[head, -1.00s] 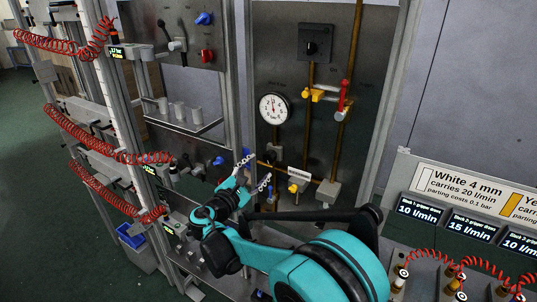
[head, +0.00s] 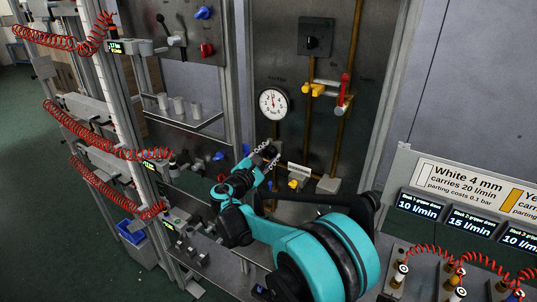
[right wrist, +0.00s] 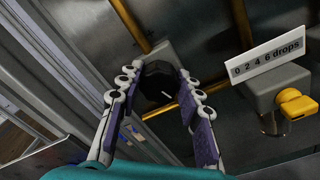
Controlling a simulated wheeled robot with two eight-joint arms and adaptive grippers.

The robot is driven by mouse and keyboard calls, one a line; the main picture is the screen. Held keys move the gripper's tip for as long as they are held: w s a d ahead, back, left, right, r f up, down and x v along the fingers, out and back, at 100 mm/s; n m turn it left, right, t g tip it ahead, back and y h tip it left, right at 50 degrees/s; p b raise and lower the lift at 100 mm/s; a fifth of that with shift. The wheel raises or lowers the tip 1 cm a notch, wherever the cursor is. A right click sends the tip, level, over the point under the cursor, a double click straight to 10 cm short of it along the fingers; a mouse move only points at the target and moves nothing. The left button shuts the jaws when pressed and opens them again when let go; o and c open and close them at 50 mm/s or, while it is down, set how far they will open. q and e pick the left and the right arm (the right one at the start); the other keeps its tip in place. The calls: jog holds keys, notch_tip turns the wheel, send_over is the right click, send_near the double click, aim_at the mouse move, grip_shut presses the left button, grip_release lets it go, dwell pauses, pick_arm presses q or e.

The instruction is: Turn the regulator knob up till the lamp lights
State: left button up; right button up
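The black regulator knob (right wrist: 160,84) with a white mark sits at the end of a grey block on the metal panel, in the right wrist view. My right gripper (right wrist: 159,82) is open, its two fingers spread to the left and right of the knob; I cannot tell whether they touch it. In the head view, my right gripper (head: 268,153) is at the panel below a round white pressure gauge (head: 273,104), and covers most of the knob. I cannot make out a lit lamp. My left gripper is not in view.
Right of the knob is a yellow knob (right wrist: 297,104) under a "0 2 4 6 drops" plate (right wrist: 268,57). A metal post (head: 240,80) stands left.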

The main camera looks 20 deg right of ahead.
jog(key=shift+c, duration=0.6)
jog(key=shift+m+b, duration=0.35)
jog(key=shift+m, duration=1.05)
jog(key=o, duration=1.2)
jog(key=shift+c, duration=0.2)
jog(key=v, duration=1.2)
